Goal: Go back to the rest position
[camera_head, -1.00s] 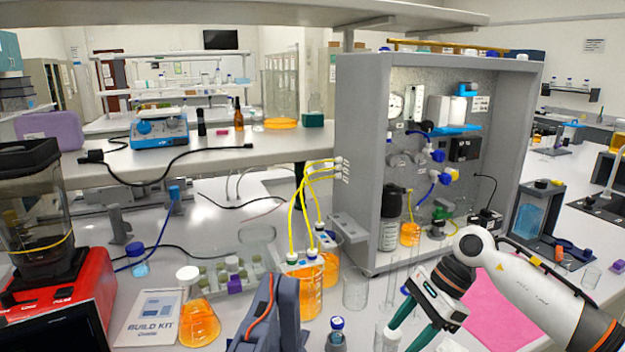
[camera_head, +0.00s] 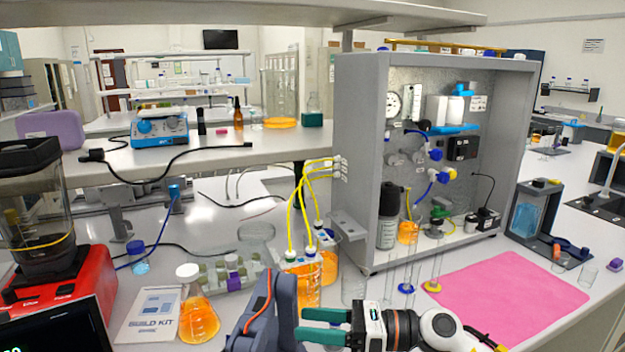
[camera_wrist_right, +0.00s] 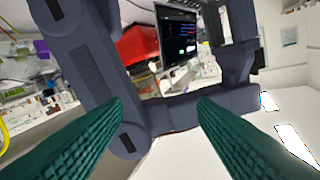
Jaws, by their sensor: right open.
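My right gripper (camera_head: 300,324) is at the bottom centre of the head view, with its green fingers pointing left. Its fingers are apart with nothing between them. In the right wrist view the two green ribbed fingers (camera_wrist_right: 160,108) are spread, and dark grey links of my own body show beyond them. In the head view the gripper is close to my dark grey link with the orange cable; I cannot tell whether they touch. No left gripper shows in either view.
Beakers of orange liquid with yellow tubes (camera_head: 304,280) and an orange flask (camera_head: 198,310) stand close by. Glass cylinders with blue and yellow bases (camera_head: 406,288) stand left of the pink mat (camera_head: 510,288). The grey rig cabinet (camera_head: 355,150) rises behind. The mat is clear.

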